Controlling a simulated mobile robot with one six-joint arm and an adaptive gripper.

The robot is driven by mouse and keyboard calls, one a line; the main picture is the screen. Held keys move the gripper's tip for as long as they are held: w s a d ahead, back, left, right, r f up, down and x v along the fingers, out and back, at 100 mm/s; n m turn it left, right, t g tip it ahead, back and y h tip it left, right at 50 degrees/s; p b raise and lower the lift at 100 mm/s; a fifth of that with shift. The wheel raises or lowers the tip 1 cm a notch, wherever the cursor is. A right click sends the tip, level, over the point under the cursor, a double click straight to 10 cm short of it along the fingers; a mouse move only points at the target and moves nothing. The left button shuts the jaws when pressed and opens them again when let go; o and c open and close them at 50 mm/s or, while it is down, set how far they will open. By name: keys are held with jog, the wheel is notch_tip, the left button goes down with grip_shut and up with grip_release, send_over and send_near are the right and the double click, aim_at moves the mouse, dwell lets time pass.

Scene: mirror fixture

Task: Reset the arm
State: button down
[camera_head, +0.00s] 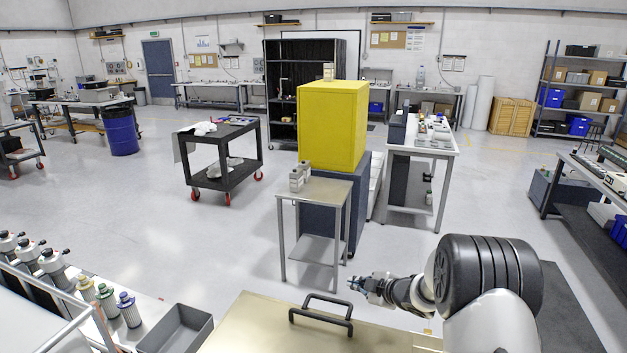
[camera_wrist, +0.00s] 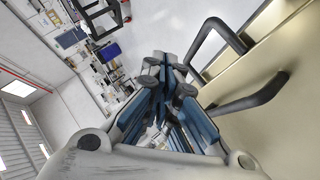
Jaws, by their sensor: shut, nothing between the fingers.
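My gripper (camera_head: 359,284) shows in the head view at the end of my arm, pointing left, just right of a dark handle (camera_head: 322,311). In the wrist view my gripper (camera_wrist: 174,68) has its fingers together with nothing between them. The handle (camera_wrist: 240,100) fills the right part of the wrist view; the gripper appears apart from it. The handle is fixed on a flat brass-coloured lid or panel (camera_head: 250,325). My arm reaches in from the lower right of the head view.
A grey open bin (camera_head: 178,330) stands left of the brass panel, near several capped canisters (camera_head: 106,297). Behind the panel are a small steel table (camera_head: 316,190) with small grey items and a yellow box (camera_head: 333,125). A black cart (camera_head: 222,160) stands farther left. Open floor lies between them.

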jog(key=s+d+r+m+h+b, duration=0.1)
jog(key=s+d+r+m+h, duration=0.15)
jog(key=r, duration=0.35)
jog(key=s+d+r+m+h+b, duration=0.1)
jog(key=d+r+m+h+b, duration=0.15)
jog(key=r, duration=0.25)
jog(key=s+d+r+m+h+b, duration=0.1)
jog(key=s+r+m, duration=0.15)
jog(key=s, duration=0.35)
jog(key=s+d+r+m+h+b, duration=0.1)
jog(key=s+r+m+h, duration=0.15)
jog(key=s, duration=0.35)
jog(key=s+a+f+m+g+y+b, duration=0.1)
jog(key=s+a+f+m+g, duration=0.1)
jog(key=s, duration=0.8)
jog(key=s+a+f+m+g+y+b, duration=0.1)
jog(key=s+a+f+m+b, duration=0.1)
jog(key=s, duration=0.9)
jog(key=s+a+f+m+g+y+b, duration=0.1)
jog(key=s+a+f+m+g, duration=0.1)
jog(key=s, duration=0.9)
jog(key=shift+a+f+m+g+b, duration=0.25)
jog(key=shift+a+m+g+b, duration=0.05)
jog(key=shift+a, duration=0.6)
